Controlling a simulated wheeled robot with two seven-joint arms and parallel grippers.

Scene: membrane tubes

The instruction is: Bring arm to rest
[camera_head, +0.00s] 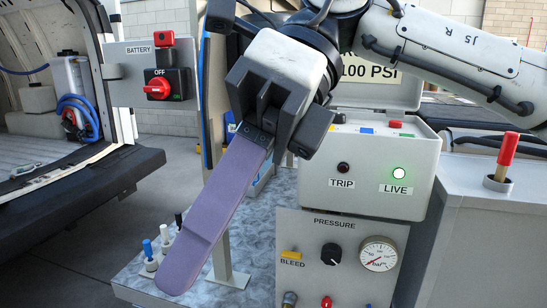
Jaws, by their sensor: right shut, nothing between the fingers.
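My right arm comes in from the upper right. Its white-and-black hand is near the top middle of the head view. The right gripper (180,276) points down and to the left, its long purple fingers shut with nothing between them. The fingertips hang in front of the grey speckled bench top, close to the small levers. I cannot tell how far above the bench they are. My left gripper is not seen.
A grey control box (365,167) shows a green LIVE lamp. Below is a pressure panel (331,275) with a gauge (378,254). A red-handled lever (506,149) stands at right. Small levers (150,253) stand left.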

